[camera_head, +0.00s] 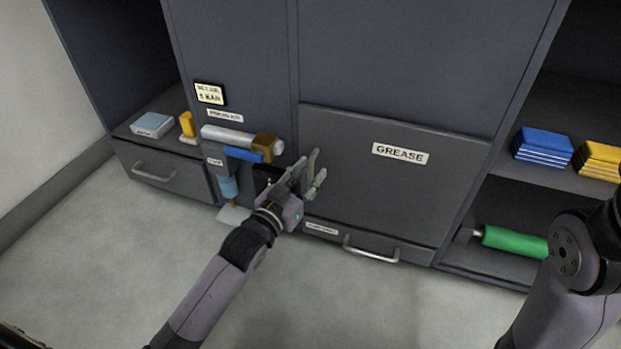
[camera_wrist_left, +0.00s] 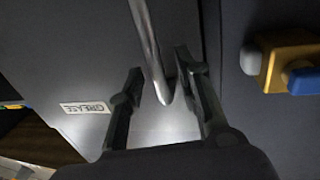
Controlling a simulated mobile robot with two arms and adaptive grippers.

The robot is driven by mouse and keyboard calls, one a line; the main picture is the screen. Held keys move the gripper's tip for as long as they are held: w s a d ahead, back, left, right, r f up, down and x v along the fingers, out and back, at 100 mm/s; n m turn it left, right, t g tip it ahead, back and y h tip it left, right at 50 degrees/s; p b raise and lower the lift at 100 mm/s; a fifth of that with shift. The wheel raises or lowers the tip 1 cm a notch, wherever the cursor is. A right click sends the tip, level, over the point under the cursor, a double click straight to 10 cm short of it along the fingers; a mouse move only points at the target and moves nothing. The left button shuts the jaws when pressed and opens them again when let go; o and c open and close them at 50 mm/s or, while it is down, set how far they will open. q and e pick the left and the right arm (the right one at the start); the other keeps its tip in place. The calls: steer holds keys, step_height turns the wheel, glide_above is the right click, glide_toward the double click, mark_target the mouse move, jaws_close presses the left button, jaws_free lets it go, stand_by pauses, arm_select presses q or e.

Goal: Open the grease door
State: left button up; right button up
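The grease door (camera_head: 390,185) is a dark grey panel with a white GREASE label (camera_head: 400,153), and it looks shut. Its upright bar handle (camera_head: 312,160) is near its left edge. My left gripper (camera_head: 306,180) is open at this handle. In the left wrist view the metal handle (camera_wrist_left: 147,40) runs down between the two spread fingers of the gripper (camera_wrist_left: 160,72), with gaps showing on both sides. The door also shows there (camera_wrist_left: 60,50) with its label. My right arm shows at the lower right, but its gripper is out of view.
A grey cylinder unit with a brown end (camera_head: 265,147) and a blue part sits just left of the handle. A drawer handle (camera_head: 370,250) is below the door. Right shelves hold blue packs (camera_head: 543,146), yellow packs (camera_head: 599,157) and a green cylinder (camera_head: 515,241). Floor in front is clear.

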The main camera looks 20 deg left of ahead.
arm_select(q)
steer(key=shift+w+d, duration=0.1)
steer(key=shift+w, duration=0.35)
jaws_close()
stand_by(0.7)
